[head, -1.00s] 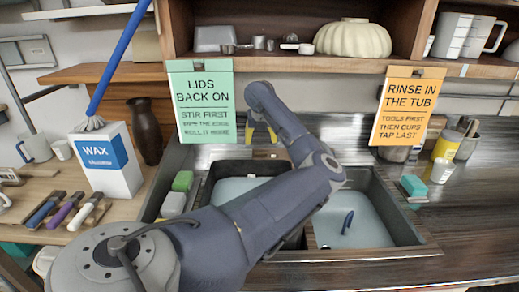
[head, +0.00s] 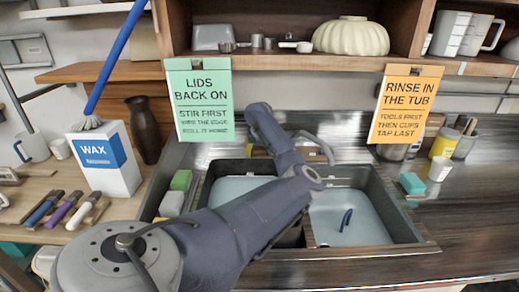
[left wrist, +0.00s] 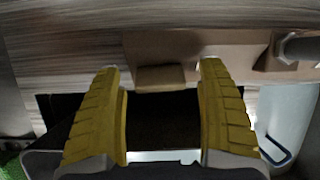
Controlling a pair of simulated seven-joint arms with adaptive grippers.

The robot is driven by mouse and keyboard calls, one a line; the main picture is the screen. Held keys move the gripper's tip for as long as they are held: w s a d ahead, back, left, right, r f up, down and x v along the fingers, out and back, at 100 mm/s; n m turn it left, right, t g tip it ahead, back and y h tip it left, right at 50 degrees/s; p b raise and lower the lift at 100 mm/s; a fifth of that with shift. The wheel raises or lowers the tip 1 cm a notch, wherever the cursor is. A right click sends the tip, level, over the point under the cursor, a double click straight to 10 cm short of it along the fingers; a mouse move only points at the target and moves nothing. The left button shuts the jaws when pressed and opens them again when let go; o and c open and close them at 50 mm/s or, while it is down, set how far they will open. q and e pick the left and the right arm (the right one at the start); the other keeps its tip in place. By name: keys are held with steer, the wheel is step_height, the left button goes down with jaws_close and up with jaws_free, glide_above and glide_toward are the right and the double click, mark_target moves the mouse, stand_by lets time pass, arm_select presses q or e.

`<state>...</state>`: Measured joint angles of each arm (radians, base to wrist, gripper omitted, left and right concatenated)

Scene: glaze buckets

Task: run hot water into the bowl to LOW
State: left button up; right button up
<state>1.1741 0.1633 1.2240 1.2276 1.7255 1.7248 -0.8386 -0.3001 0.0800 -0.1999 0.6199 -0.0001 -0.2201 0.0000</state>
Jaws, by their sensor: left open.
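My left gripper (left wrist: 162,72) is open, its two yellow fingers apart in the left wrist view. A tan block (left wrist: 160,79), seemingly part of the tap fitting, lies in line with the gap between the fingertips; I cannot tell contact. A grey tap spout (left wrist: 302,47) is to its right, and the tap also shows at the back of the sink in the head view (head: 318,141). There my left arm reaches over the sink and hides most of the gripper. I cannot pick out the bowl or a LOW mark. My right gripper is not in view.
The sink has a left basin (head: 222,190) and a right basin (head: 382,225) holding pale water and a dark blue hooked thing (head: 346,221). Green (head: 181,180) and pale sponges lie left. A teal block (head: 411,183) and cup (head: 440,167) stand right. Two signs hang above.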

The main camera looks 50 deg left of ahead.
arm_select(q)
steer(key=c, duration=1.2)
steer(key=shift+r, duration=0.1)
steer(key=shift+c, duration=0.8)
steer(key=shift+a+r, duration=0.1)
